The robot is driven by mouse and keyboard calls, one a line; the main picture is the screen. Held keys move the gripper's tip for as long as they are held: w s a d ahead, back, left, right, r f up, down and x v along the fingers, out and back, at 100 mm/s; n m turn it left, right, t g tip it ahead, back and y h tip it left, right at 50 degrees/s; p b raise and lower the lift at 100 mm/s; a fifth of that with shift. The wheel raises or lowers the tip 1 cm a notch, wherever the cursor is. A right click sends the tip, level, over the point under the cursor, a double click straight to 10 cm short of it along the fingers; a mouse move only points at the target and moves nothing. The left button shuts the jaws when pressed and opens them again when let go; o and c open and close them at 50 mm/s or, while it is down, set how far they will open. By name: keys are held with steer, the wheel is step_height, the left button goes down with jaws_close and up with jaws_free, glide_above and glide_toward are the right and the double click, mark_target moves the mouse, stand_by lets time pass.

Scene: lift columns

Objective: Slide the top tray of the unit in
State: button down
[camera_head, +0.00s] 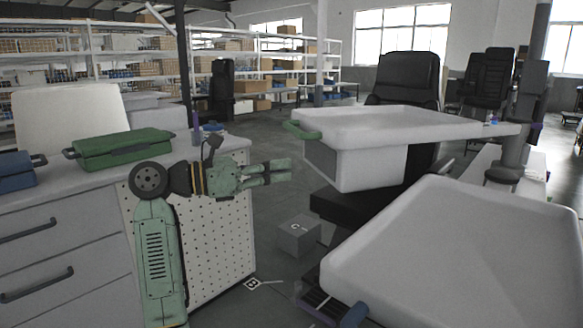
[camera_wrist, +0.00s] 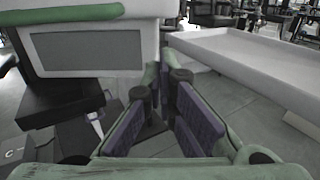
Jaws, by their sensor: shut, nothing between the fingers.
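A white tray (camera_head: 405,122) with a green handle (camera_head: 301,130) on its left end stands at the upper level, with a white box (camera_head: 375,167) under it. In the wrist view the green handle (camera_wrist: 62,15) and the box's grey front panel (camera_wrist: 90,50) show at upper left. A second white tray (camera_head: 470,250) with a blue handle (camera_head: 354,315) sits lower, at front right. My gripper (camera_head: 289,168) is shut and empty, left of the box and below the green handle, apart from it. Its fingers (camera_wrist: 166,78) also show in the wrist view.
A grey column (camera_head: 516,146) stands at the upper tray's right end. A counter (camera_head: 80,195) with a green case (camera_head: 122,147) is at left. A grey box marked C (camera_head: 298,236) is on the floor. A black chair (camera_head: 407,79) stands behind the tray.

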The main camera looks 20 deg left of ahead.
steer(key=p, duration=0.2)
glide_toward(393, 157)
steer(key=v, duration=0.6)
steer(key=shift+r, duration=0.1)
steer(key=shift+d, duration=0.1)
steer(key=x, duration=1.5)
steer(key=shift+w+d, duration=0.15)
steer(key=shift+d, duration=0.15)
